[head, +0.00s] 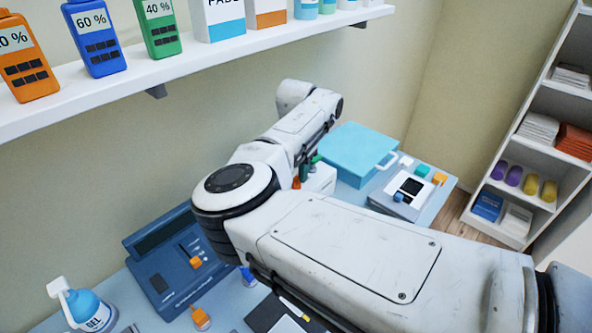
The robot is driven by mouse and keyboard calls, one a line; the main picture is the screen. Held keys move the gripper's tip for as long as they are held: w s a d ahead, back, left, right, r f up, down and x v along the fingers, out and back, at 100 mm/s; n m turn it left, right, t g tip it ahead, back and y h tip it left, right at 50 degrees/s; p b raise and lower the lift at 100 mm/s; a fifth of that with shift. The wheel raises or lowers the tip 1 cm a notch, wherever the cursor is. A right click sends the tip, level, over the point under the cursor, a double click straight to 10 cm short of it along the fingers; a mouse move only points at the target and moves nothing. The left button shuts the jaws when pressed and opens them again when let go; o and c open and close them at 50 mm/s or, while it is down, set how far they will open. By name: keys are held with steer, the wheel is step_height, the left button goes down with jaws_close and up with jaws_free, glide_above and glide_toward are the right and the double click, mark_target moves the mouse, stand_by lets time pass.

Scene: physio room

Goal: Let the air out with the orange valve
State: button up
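Several small orange parts show in the head view, and I cannot tell which is the valve. One orange part (297,183) is beside a white box (321,179), partly hidden by my arm, with a green part (316,158) near it. An orange knob (195,262) sits on the blue console (172,285) at the lower left. Another orange piece (201,318) is in front of that console. An orange block (439,178) is by the small grey device (401,195) at the right. My gripper is not visible; my arm crosses the middle of the view.
A white shelf (160,72) with bottles and boxes runs above the table. A light-blue case (352,148) stands behind my arm. A gel bottle (88,308) is at lower left. A dark clipboard-like item (270,316) lies at the front. A shelving unit (513,180) stands right.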

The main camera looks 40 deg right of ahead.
steer(key=shift+f, duration=0.55)
jaws_close()
